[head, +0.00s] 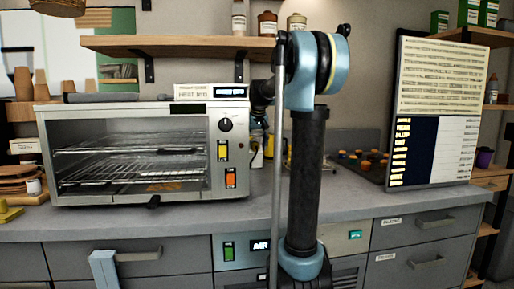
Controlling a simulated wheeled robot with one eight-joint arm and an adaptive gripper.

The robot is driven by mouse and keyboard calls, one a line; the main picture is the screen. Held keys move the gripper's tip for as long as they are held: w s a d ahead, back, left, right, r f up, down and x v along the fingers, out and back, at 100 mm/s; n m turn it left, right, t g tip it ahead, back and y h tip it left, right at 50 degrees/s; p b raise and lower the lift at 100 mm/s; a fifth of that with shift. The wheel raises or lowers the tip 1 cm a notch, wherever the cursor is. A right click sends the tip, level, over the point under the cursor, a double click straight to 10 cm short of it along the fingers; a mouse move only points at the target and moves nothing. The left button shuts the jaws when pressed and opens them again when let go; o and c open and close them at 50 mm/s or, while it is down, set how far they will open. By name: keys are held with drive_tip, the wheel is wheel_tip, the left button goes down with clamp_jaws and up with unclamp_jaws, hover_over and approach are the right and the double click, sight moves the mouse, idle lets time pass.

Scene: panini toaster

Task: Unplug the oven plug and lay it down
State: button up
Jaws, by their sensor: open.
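The silver toaster oven (130,110) stands on the grey counter at the left, with wire racks behind its glass front. Its control panel on the right has a dial and yellow and orange switches. I cannot make out the oven plug, its cord or a socket. My arm (306,170) rises in front of the counter, right of the oven. A dark link of it (262,92) reaches toward the oven's rear right corner.
A wooden shelf (180,46) with jars runs above the oven. Small bottles stand in the gap right of the oven, partly behind my arm. A muffin tray and a tall menu board (435,115) are at the right. Bare counter (225,212) lies before the oven.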

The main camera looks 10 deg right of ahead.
drive_tip(key=shift+w+f, duration=0.1)
drive_tip(key=shift+f, duration=0.2)
drive_tip(key=shift+c, duration=0.3)
drive_tip(key=c, duration=1.2)
drive_tip(key=shift+s, duration=1.55)
drive_tip(key=shift+s, duration=0.65)
